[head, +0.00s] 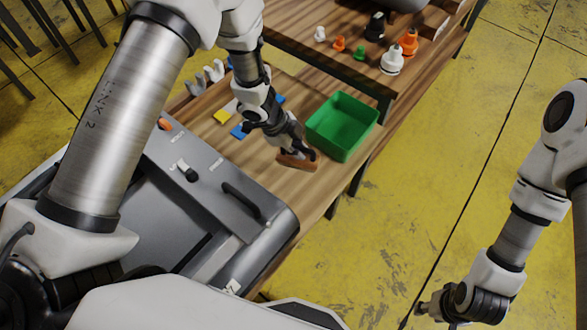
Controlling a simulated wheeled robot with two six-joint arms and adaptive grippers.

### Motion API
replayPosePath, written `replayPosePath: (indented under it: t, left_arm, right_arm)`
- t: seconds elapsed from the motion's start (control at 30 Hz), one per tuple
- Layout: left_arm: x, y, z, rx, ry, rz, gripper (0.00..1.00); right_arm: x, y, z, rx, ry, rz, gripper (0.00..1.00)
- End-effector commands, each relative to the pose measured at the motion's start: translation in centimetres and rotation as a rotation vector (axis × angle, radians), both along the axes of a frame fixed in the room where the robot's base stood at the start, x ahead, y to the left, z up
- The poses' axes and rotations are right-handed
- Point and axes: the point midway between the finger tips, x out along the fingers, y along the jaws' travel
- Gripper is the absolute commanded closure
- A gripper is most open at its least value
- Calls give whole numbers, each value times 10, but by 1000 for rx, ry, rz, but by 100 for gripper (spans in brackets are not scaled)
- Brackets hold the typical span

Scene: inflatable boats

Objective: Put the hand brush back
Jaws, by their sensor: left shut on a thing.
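My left gripper (296,152) is over the wooden table, just left of the green bin, and is shut on the hand brush. The hand brush (298,163) shows as a small brown block under the fingertips; the fingers cover part of it. I cannot tell whether the brush touches the table top. My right gripper (422,309) is at the lower right, over the yellow floor and away from the table. Its fingers are too small and dark to tell whether they are open or shut.
A green bin (336,143) stands close to the right of the brush. A grey machine with a black handle (243,201) is at the front. A raised shelf holds a white bottle (392,60) and other fittings.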

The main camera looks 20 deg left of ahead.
Motion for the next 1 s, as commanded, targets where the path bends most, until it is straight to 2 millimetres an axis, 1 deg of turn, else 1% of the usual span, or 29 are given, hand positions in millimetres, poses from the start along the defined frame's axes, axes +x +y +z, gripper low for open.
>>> replayPosePath:
  t: [0.03, 0.1, 0.17, 0.33, 0.47, 0.63, 0.73, 0.93, 1.0]
  left_arm:
    - [0, 0, -18, 0, -1, -1, 100]
    - [0, 0, -26, -1, -2, 0, 100]
    - [0, 0, -32, -1, 0, -1, 100]
    - [-1, 0, -66, -1, 1, 0, 100]
    - [-1, -1, -85, -1, 0, 0, 100]
    - [-1, -1, -116, -1, 0, 0, 100]
    - [-1, -1, -123, -1, -2, 0, 100]
    - [-1, -1, -124, -1, -2, 0, 100]
    - [-1, -1, -127, -1, -2, 0, 100]
  right_arm:
    - [0, 0, -17, 0, 1, -1, 60]
    - [-1, 0, -23, 0, 1, -1, 60]
    - [-1, 0, -24, 0, 1, -1, 60]
    - [-1, 0, -24, 0, 1, -1, 60]
    - [0, 0, -23, 0, 0, -1, 60]
    - [0, 0, -22, 0, 0, -1, 60]
    - [0, 0, -22, 0, 0, -1, 60]
    - [0, 0, -22, 0, 0, -1, 60]
    - [0, 0, -25, 0, 0, -1, 60]
